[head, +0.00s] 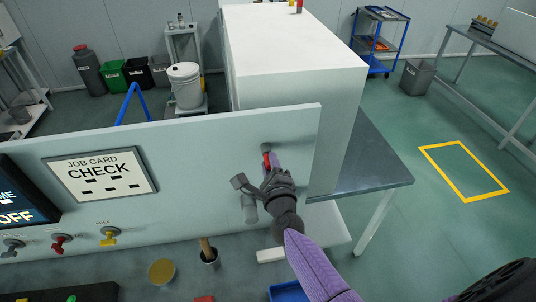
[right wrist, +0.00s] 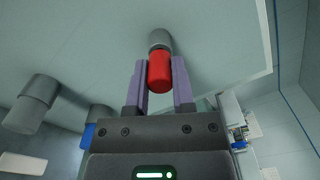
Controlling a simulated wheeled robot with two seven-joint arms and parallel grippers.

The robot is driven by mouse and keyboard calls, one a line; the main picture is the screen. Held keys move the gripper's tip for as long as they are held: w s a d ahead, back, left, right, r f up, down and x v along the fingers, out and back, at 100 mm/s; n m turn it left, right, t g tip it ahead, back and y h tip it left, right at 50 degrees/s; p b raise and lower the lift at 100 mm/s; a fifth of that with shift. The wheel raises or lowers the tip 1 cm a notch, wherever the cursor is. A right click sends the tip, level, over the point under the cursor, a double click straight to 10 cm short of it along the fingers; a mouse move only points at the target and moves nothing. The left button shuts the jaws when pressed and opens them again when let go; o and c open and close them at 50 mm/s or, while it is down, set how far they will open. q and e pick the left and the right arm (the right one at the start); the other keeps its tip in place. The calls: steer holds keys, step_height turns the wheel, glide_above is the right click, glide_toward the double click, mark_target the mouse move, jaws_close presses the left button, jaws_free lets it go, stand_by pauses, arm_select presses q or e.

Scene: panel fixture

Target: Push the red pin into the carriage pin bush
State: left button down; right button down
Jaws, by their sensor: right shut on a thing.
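My right gripper (head: 271,163) is at the right part of the upright pale panel (head: 210,140). In the right wrist view its purple fingers (right wrist: 160,85) are shut on the red pin (right wrist: 159,73), one on each side. The pin also shows as a small red patch in the head view (head: 266,160). A grey round bush (right wrist: 159,40) on the panel lies straight beyond the pin and in line with it; it also shows in the head view (head: 266,147). The pin's far end meets the bush's mouth in the picture; how deep it sits I cannot tell. My left gripper is not in view.
Other grey cylinders (right wrist: 32,103) stick out of the panel close to my right gripper. A job card display (head: 100,174) and coloured knobs (head: 109,236) are on the panel's left. A cup (head: 209,255) and a blue tray (head: 288,292) are below. A white block (head: 295,60) stands behind.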

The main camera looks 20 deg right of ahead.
steer(key=shift+s+a, duration=0.2)
steer(key=shift+s, duration=0.5)
steer(key=shift+p+v, duration=0.45)
steer(key=shift+v, duration=0.45)
steer(key=shift+p+v, duration=0.35)
steer(key=shift+v, duration=2.2)
steer(key=c, duration=1.1)
jaws_free()
jaws_close()
